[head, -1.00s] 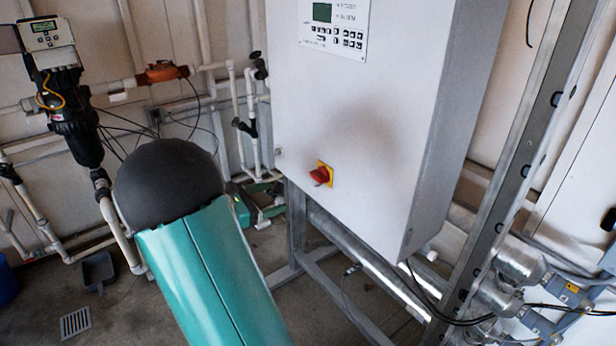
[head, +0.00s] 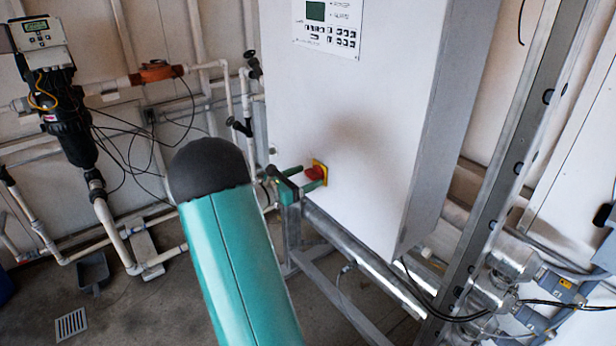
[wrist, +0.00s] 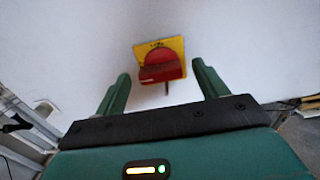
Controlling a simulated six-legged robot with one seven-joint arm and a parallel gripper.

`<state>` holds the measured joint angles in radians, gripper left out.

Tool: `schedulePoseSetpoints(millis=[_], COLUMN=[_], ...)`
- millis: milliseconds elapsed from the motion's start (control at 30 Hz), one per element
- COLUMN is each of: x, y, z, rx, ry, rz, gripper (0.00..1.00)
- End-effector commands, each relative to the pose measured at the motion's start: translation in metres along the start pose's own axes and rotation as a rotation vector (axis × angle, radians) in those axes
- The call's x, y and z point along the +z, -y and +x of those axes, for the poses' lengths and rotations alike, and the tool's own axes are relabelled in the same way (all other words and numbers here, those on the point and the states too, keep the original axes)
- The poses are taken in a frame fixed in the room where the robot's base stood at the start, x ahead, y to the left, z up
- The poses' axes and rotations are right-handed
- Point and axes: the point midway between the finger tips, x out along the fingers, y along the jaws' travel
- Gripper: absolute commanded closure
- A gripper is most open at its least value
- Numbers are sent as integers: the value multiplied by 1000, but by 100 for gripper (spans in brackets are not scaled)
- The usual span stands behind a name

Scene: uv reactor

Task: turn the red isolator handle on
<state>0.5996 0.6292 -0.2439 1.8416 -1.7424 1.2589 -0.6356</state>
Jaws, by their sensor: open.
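The red isolator handle (wrist: 160,68) sits on a yellow plate (wrist: 173,46) on the front of the white cabinet. In the wrist view it lies between and slightly beyond the two green fingers of my gripper (wrist: 160,84), with a gap on each side. In the head view the handle (head: 314,173) shows at the lower left of the cabinet front, with my gripper's fingers (head: 303,178) close around it. My gripper is open and empty. My teal arm with its black rounded joint hides part of the floor and the pipes behind.
The white cabinet (head: 365,120) carries a control panel (head: 327,25) above the handle. A metal upright (head: 500,160) and silver fittings stand at right. White pipes and a black filter unit (head: 70,130) line the left wall. A drain grate (head: 71,324) is in the floor.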

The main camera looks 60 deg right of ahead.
Motion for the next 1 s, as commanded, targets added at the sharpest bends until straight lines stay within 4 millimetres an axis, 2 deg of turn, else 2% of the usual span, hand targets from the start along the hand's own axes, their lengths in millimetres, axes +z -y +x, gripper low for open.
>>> schedulePoseSetpoints(millis=[167,433,667,1000], x=[0,0,0,0], y=[0,0,0,0], z=[14,15,15,14], rx=[0,1,1,2], ry=[0,0,0,0], rz=[1,1,1,35], gripper=[28,28,72,72])
